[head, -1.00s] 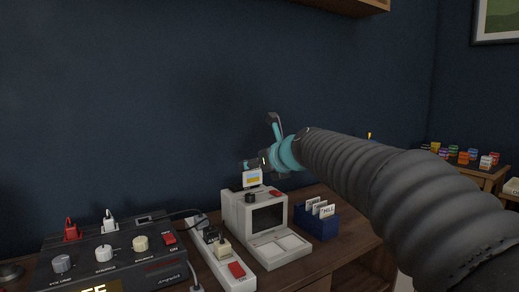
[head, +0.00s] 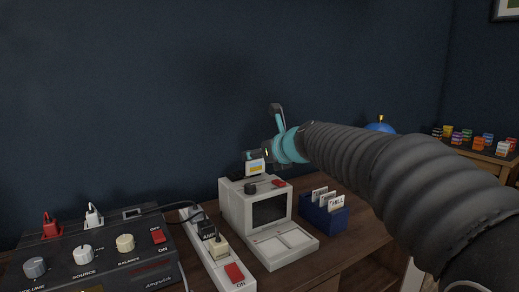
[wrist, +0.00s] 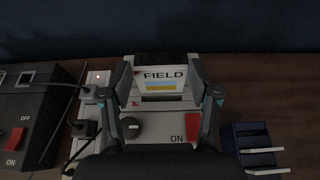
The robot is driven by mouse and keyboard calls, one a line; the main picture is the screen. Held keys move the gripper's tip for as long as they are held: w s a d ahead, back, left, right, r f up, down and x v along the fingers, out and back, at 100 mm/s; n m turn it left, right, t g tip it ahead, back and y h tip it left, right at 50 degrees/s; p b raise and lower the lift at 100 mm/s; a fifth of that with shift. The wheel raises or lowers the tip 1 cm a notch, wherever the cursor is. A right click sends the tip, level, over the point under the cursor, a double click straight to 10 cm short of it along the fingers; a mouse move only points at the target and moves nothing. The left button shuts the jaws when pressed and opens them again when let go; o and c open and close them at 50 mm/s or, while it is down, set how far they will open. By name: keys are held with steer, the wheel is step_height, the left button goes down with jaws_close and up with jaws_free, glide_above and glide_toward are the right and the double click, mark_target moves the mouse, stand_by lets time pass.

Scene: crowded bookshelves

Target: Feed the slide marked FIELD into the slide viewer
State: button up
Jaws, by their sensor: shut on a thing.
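The slide marked FIELD (wrist: 163,76) is white with a blue and yellow picture. My gripper (wrist: 165,84) is shut on it, one finger at each side, with the label readable in the wrist view. In the head view the slide (head: 256,167) is upright at the top of the slide viewer (head: 233,207), near its back. The viewer is a pale box with a dark screen, a black knob and a red switch marked ON. A dark slot (wrist: 158,98) shows just below the slide in the wrist view. I cannot tell whether the slide's lower edge enters it.
A blue holder (head: 327,219) with several slides, one reading HILL, stands right of the viewer. A power strip (head: 225,262) with plugs and a dark control box (head: 90,268) stand to the left. Small coloured boxes (head: 483,141) sit on a farther table at right.

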mark_target(256, 172)
steer(key=shift+f+b, duration=1.55)
steer(key=shift+f, duration=1)
steer(key=o, duration=0.8)
steer(key=v, duration=1.2)
steer(key=shift+o, duration=0.3)
